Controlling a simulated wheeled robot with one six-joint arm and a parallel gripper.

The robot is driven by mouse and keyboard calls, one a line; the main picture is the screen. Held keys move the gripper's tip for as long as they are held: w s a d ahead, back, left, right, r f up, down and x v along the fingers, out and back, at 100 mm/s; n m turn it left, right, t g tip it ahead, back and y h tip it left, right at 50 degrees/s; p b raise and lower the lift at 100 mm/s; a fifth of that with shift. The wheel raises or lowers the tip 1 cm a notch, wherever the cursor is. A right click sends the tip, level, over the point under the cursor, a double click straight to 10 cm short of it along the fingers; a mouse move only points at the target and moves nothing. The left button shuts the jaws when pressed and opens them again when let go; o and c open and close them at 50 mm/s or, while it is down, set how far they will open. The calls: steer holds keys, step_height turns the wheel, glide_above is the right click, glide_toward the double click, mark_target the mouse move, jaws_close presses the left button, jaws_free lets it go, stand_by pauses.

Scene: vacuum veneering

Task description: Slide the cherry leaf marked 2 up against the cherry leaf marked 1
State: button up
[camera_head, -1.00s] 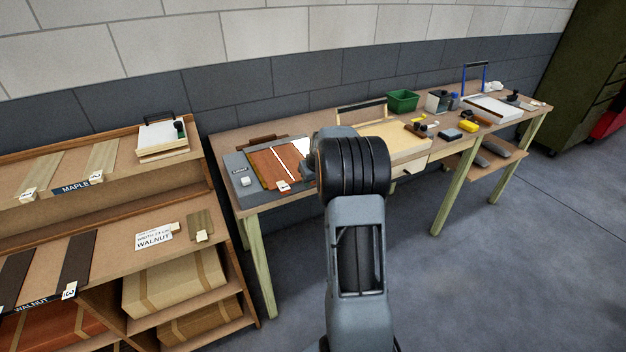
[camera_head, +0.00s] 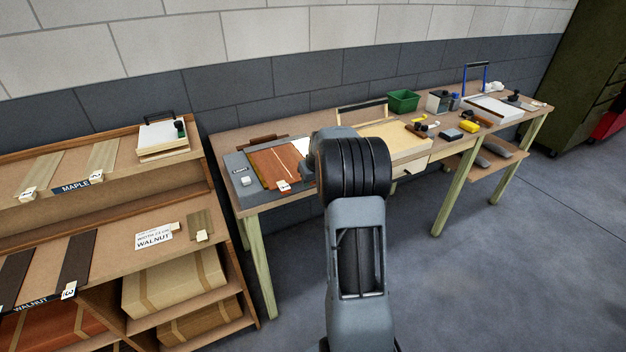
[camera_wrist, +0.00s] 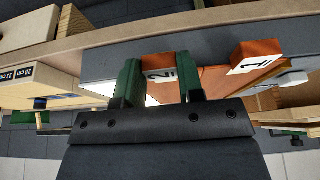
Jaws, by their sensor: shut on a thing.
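The cherry leaf marked 1 (camera_head: 268,168) lies reddish-brown on the grey mat (camera_head: 233,162) at the left of the bench. Its block with the 1 tag (camera_wrist: 254,62) is right of my gripper in the wrist view. The cherry leaf marked 2 (camera_head: 291,155) lies just right of leaf 1, partly hidden by my arm. A thin pale line shows between them; I cannot tell if the edges touch. My gripper (camera_wrist: 160,84) has its green fingers shut on leaf 2's tagged end (camera_wrist: 158,74). The head view hides the gripper behind my arm.
A pale board (camera_head: 398,140), green bin (camera_head: 403,101) and yellow item (camera_head: 469,126) stand farther right. A shelf with maple and walnut leaves (camera_head: 77,262) is at the left.

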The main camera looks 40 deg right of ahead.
steer(key=o, duration=1)
steer(key=shift+r, duration=0.1)
steer(key=b+v, duration=0.1)
steer(key=v, duration=1.2)
steer(key=shift+r, duration=0.35)
steer(key=s+a+f+n, duration=0.1)
steer(key=s+a+f, duration=0.1)
steer(key=s+a, duration=0.8)
steer(key=s+a+f+g, duration=0.1)
steer(key=s+a+f, duration=0.2)
steer(key=s+a, duration=0.7)
steer(key=shift+a+f+n+y, duration=0.3)
steer(key=shift+a+n, duration=0.1)
steer(key=shift+a, duration=2)
